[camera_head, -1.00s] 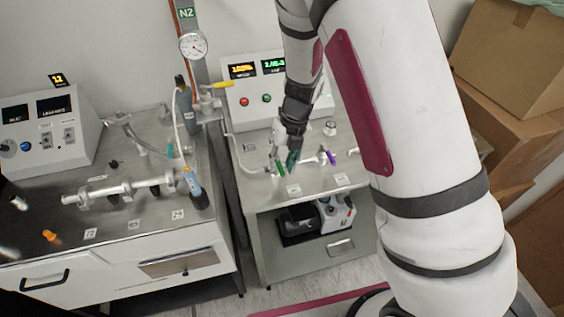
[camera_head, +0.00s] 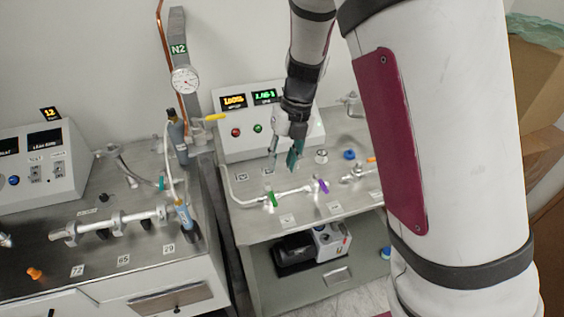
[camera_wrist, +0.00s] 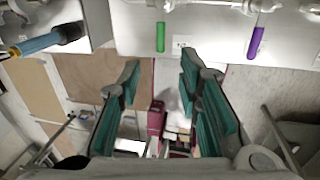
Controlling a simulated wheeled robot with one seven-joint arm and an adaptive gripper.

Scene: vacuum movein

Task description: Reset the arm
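My gripper (camera_head: 284,158) hangs above the right bench, its teal finger pads spread and nothing between them. In the wrist view my gripper (camera_wrist: 160,85) also shows open and empty. The green valve handle (camera_head: 271,199) sits on the bench's metal tube line, below my gripper and apart from it. The purple valve handle (camera_head: 323,185) is on the same line to the right. Both the green handle (camera_wrist: 160,37) and the purple handle (camera_wrist: 255,42) show near the top of the wrist view.
A control box (camera_head: 245,135) with lit displays stands behind my gripper. A pressure gauge (camera_head: 185,80) and a blue-ended hose piece (camera_head: 184,217) are to the left. A pump (camera_head: 333,238) stands on the lower shelf. Cardboard boxes (camera_head: 535,90) are at the right.

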